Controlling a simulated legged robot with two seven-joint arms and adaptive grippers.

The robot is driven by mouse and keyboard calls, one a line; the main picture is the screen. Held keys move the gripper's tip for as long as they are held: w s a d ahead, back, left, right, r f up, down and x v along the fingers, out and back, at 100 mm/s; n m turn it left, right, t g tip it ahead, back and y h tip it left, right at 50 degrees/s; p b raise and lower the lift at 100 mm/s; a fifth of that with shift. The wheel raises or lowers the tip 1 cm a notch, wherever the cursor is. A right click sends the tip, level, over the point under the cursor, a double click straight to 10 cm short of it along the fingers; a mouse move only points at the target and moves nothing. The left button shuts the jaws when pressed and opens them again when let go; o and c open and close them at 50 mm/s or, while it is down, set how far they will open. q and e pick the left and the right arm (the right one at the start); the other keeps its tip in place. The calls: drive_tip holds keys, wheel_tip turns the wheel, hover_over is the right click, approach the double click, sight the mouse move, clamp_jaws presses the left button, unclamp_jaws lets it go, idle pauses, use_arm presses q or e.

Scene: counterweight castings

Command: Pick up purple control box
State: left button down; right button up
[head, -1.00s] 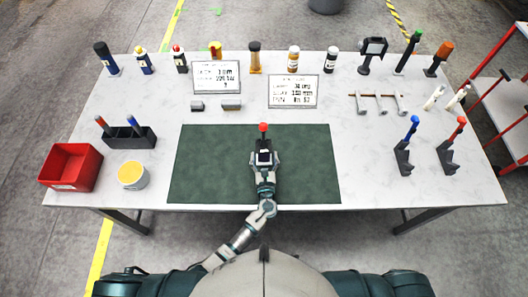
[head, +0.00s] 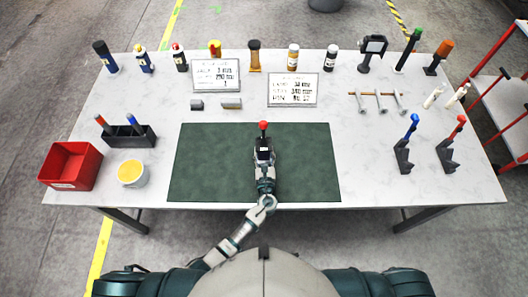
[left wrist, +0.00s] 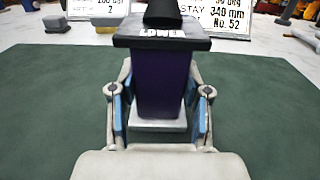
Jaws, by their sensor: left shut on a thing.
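The purple control box (left wrist: 160,85) stands between the fingers of my left gripper (left wrist: 158,112) in the left wrist view. It has a dark top with a white "LOWER" label and a black part above it. In the head view the control box (head: 263,149) shows its dark top and a red knob over the green mat (head: 212,165). My left gripper (head: 264,164) is shut on it from the near side. A pale plate shows at the box's foot; I cannot tell whether the box touches the mat. My right gripper is not in view.
Two sign boards (head: 292,90) and small grey blocks (head: 231,103) lie beyond the mat. Bottles and tools line the table's far edge. A red bin (head: 70,166), a yellow-topped tub (head: 131,173) and a black holder (head: 128,136) stand left. Blue-handled (head: 405,145) and red-handled tools stand right.

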use_arm(q)
drive_tip(key=shift+r, duration=0.6)
drive_tip(key=r, duration=0.2)
drive_tip(key=shift+s+r+p, duration=0.2)
drive_tip(key=shift+r+p, duration=0.1)
drive_tip(key=shift+p, duration=0.1)
drive_tip(key=s+r, duration=0.1)
drive_tip(key=s, duration=1.4)
drive_tip(key=shift+s+r+b, duration=0.15)
drive_tip(key=shift+s+b, duration=0.2)
drive_tip(key=shift+b, duration=0.1)
approach(264, 151)
drive_tip(key=shift+w+a+f, duration=0.1)
drive_tip(key=shift+w+f, duration=0.1)
drive_tip(key=shift+w, duration=0.5)
drive_tip(key=shift+w+a+f, duration=0.1)
drive_tip(key=shift+w+f, duration=0.15)
drive_tip(key=shift+w, duration=0.4)
drive_tip(key=shift+w+a+f, duration=0.15)
drive_tip(key=shift+w+f, duration=0.05)
drive_tip(key=shift+w, duration=0.5)
drive_tip(key=shift+w+f+b, duration=0.25)
drive_tip(key=shift+w, duration=1.05)
drive_tip(key=shift+w+f+b, duration=0.25)
drive_tip(key=shift+w, duration=1.1)
drive_tip(key=shift+w+f+b, duration=0.25)
drive_tip(key=shift+w, duration=1.05)
drive_tip(key=shift+f, duration=0.1)
